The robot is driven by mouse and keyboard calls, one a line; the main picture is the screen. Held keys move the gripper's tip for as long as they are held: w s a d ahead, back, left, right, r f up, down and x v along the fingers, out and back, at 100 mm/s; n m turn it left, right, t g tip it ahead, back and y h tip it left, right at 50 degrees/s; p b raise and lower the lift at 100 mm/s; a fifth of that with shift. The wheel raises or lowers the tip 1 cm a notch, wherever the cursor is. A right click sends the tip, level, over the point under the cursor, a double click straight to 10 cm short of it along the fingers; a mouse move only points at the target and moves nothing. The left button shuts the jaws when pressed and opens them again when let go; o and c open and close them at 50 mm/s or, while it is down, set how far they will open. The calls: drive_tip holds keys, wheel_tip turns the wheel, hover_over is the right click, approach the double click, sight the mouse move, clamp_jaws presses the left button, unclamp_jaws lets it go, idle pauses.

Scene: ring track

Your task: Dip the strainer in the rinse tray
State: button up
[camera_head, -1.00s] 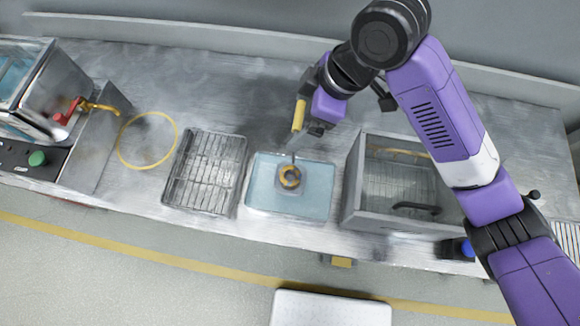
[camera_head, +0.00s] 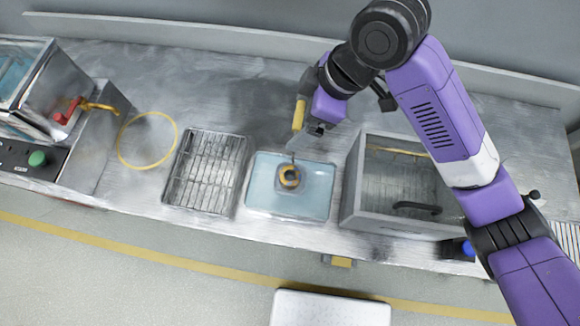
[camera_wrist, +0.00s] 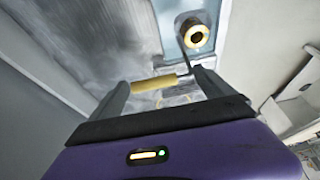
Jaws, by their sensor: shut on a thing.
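My gripper (camera_head: 309,128) is shut on the handle, which also shows between the two fingers in the wrist view (camera_wrist: 154,83). I cannot tell how deep the basket sits in the water. The stem is partly hidden by my gripper.
A wire rack (camera_head: 205,172) stands just left of the tray. A grey box with a clear lid and dark handle (camera_head: 352,205) stands close on the right. A yellow loop (camera_head: 121,150) lies further left on the metal counter (camera_head: 220,75). Room behind the tray is clear.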

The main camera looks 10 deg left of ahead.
drive_tip(key=shift+r+p, duration=1.8)
drive_tip(key=shift+r, duration=0.3)
drive_tip(key=shift+f, duration=0.1)
